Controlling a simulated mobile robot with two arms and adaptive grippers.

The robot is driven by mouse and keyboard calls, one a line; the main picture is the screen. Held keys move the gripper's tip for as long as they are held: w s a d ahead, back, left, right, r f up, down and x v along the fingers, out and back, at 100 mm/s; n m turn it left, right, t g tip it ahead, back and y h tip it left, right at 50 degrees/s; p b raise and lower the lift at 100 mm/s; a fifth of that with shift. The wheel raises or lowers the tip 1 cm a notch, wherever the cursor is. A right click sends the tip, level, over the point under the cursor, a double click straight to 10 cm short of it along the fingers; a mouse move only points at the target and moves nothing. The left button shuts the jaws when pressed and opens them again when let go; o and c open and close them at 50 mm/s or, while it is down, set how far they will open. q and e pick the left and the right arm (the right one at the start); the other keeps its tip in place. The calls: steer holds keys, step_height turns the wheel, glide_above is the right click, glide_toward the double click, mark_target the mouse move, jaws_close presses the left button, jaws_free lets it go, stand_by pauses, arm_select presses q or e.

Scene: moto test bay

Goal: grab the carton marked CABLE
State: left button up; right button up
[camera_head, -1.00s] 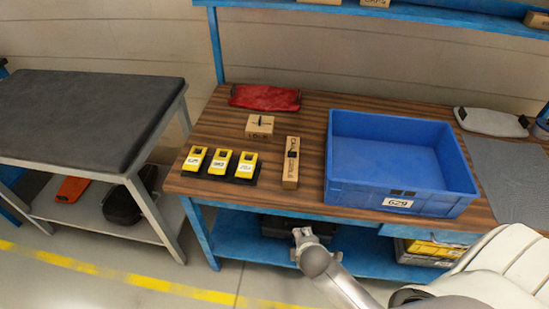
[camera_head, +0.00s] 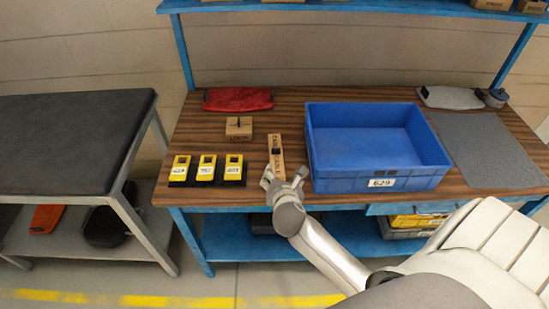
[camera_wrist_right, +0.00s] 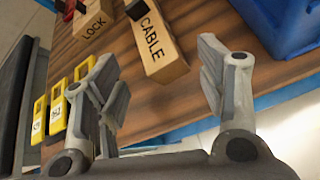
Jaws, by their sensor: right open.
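The carton marked CABLE (camera_head: 276,152) is a long, narrow tan box with a black part on top. It lies on the wooden bench top between the blue bin and a smaller carton. In the right wrist view the CABLE carton (camera_wrist_right: 158,52) shows its black lettering ahead of the open fingers. My right gripper (camera_head: 284,177) is open and empty at the bench's front edge, just in front of the carton's near end. In the right wrist view its two fingers (camera_wrist_right: 160,85) stand wide apart. My left gripper is not in view.
A blue bin (camera_head: 380,185) marked 629 stands close on the right. A carton marked LOCK (camera_wrist_right: 92,25) and several yellow devices (camera_head: 206,170) are on the left. A red pouch (camera_head: 238,99) lies behind. A grey mat (camera_head: 485,150) covers the right end.

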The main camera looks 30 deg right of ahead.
mark_target(276, 150)
steer(key=w+r+n, duration=0.1)
steer(key=w+n+t, duration=0.1)
steer(key=n, duration=0.1)
steer(key=w+d+r+n, duration=0.1)
steer(key=shift+w+r+n+h, duration=0.3)
steer(key=shift+w+r+h, duration=0.05)
steer(key=shift+w+h, duration=0.05)
steer(key=x, duration=0.5)
steer(key=shift+w, duration=0.1)
steer(key=shift+x, duration=2.65)
steer(key=shift+d, duration=0.15)
steer(key=shift+s, duration=0.2)
steer(key=c, duration=1.2)
